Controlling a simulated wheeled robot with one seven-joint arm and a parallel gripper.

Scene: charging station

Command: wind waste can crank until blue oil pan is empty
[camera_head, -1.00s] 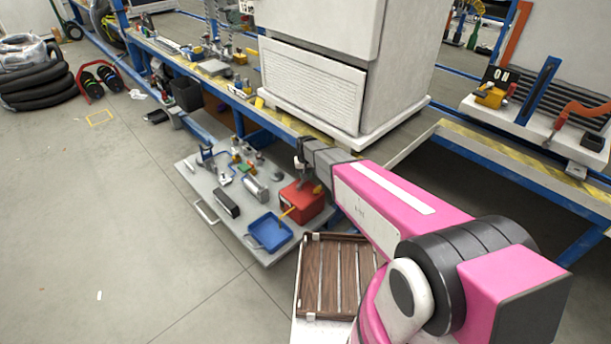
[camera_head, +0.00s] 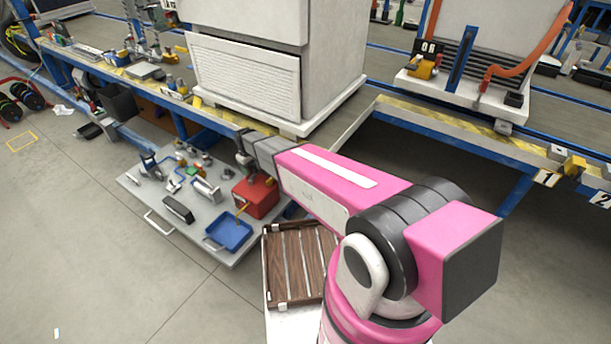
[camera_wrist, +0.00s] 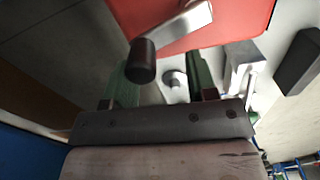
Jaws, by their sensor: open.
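The red waste can (camera_head: 256,198) stands on a grey low shelf, beside my gripper. The blue oil pan (camera_head: 228,233) lies in front of it, near the shelf's front edge; I cannot tell how much oil is in it. My gripper (camera_head: 245,165) is open, just above and left of the can. In the wrist view, the can's red top (camera_wrist: 232,20) fills the upper part. A crank with a silver arm (camera_wrist: 185,28) and a dark knob (camera_wrist: 141,62) shows there. The knob appears between my open green-padded fingers (camera_wrist: 162,80); contact is unclear.
The grey shelf (camera_head: 138,186) also holds a black box (camera_head: 178,208) and several small tools. A wood-slatted crate (camera_head: 298,265) stands right of the pan, close to my arm. A white cabinet (camera_head: 250,75) is on the bench behind.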

